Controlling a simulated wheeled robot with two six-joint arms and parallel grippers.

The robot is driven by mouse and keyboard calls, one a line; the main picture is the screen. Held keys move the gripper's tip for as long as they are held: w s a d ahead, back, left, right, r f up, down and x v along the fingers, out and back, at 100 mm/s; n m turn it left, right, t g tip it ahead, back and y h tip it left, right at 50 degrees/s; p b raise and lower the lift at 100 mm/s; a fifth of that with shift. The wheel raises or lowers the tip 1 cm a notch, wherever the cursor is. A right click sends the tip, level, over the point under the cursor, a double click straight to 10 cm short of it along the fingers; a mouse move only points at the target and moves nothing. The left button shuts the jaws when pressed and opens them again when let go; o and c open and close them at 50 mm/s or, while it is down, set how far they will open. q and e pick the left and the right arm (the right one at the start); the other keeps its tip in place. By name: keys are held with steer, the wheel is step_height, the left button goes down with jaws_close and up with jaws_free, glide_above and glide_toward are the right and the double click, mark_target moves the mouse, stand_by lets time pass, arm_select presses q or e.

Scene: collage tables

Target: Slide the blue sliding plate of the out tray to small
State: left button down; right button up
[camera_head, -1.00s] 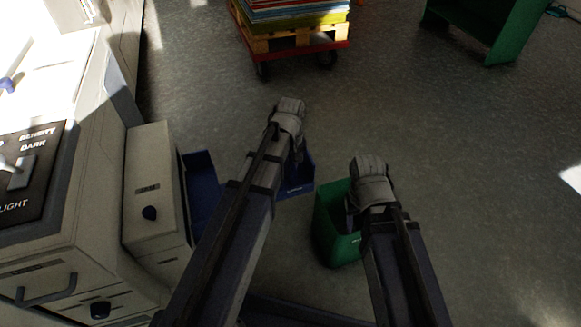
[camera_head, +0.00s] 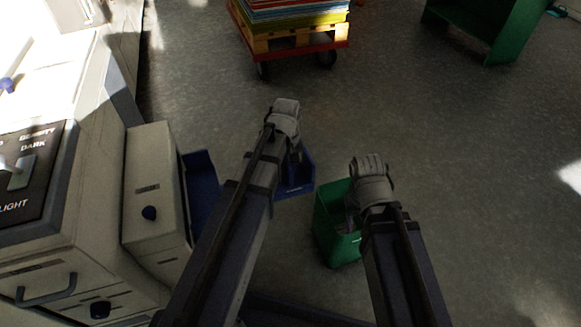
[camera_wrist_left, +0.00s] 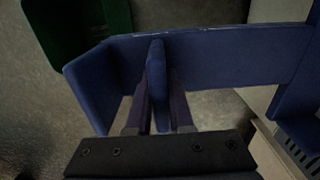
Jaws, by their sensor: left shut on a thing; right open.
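The blue out tray (camera_head: 203,180) sits low beside the beige machine. Its blue sliding plate (camera_head: 300,180) stands at the outer end, partly under my left arm. In the left wrist view the sliding plate (camera_wrist_left: 225,60) is a broad blue panel with an upright fin (camera_wrist_left: 157,70). My left gripper (camera_wrist_left: 158,100) is shut on this fin, with one finger on each side; in the head view the left gripper (camera_head: 293,150) is mostly hidden by its own wrist. My right gripper (camera_head: 352,208) is open, over the green bin, apart from the tray; its fingers are barely visible.
A green bin (camera_head: 328,235) stands right of the tray, under my right gripper; it also shows in the left wrist view (camera_wrist_left: 80,20). The beige machine (camera_head: 150,190) borders the left. A red cart (camera_head: 300,50) stands at the back. Floor on the right is clear.

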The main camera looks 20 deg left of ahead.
arm_select(q)
steer(key=s+a, duration=0.1)
steer(key=a, duration=0.1)
steer(key=s+a, duration=0.3)
steer(key=a, duration=0.1)
steer(key=shift+s+a, duration=0.3)
steer(key=shift+a, duration=0.05)
steer(key=c, duration=0.8)
jaws_free()
steer(key=shift+r, duration=0.1)
step_height(320, 180, up, 8)
steer(key=p, duration=0.7)
steer(key=shift+p, duration=0.4)
steer(key=shift+f, duration=0.2)
